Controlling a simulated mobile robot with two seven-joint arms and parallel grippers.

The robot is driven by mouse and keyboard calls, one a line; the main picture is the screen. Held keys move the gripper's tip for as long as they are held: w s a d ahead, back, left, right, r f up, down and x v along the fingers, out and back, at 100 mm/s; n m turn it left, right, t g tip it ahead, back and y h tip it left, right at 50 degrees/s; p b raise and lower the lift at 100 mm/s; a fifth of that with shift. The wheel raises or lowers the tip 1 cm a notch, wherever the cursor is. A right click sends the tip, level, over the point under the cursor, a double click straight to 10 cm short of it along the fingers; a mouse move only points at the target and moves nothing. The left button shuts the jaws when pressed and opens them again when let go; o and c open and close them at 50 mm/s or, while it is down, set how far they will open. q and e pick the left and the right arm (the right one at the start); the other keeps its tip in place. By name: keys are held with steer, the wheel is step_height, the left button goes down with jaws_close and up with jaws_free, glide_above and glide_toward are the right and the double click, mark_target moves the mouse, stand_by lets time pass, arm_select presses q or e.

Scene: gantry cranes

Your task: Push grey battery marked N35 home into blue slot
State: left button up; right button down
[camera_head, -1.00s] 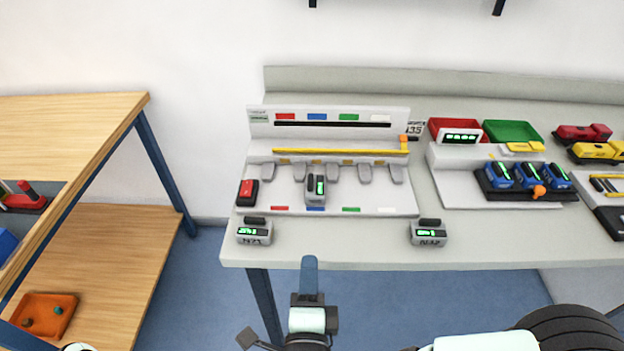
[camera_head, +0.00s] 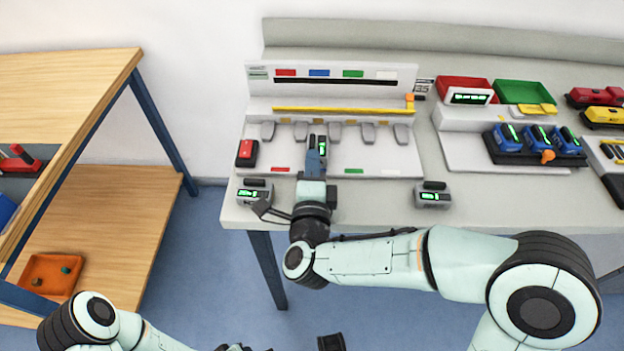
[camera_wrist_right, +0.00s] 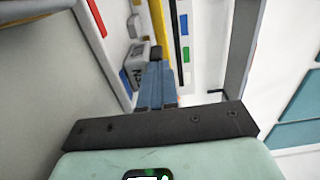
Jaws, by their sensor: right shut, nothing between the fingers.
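The grey battery (camera_head: 321,142), with a lit green display, sits in the charging rack in the column under the blue mark (camera_head: 319,72), the blue slot. My right gripper (camera_head: 314,166) is shut and empty, its blue fingers pointing at the battery's front and hiding its lower part. In the right wrist view the battery (camera_wrist_right: 138,62) shows dark lettering beginning with N; the rest is hidden. The fingers (camera_wrist_right: 158,82) are at or very near its front; I cannot tell whether they touch. How deep the battery sits is unclear.
A red-topped battery (camera_head: 246,152) stands at the rack's left end. Two more grey batteries (camera_head: 255,191) (camera_head: 433,194) stand at the table's front edge, either side of my right arm. A yellow bar (camera_head: 340,109) runs across the rack. Blue batteries (camera_head: 537,139) are to the right.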

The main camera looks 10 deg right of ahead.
mark_target(314, 147)
steer(key=shift+w+d, duration=0.1)
steer(key=shift+w, duration=0.3)
steer(key=shift+b+x, duration=0.4)
steer(key=shift+x, duration=1.4)
steer(key=shift+s, duration=0.1)
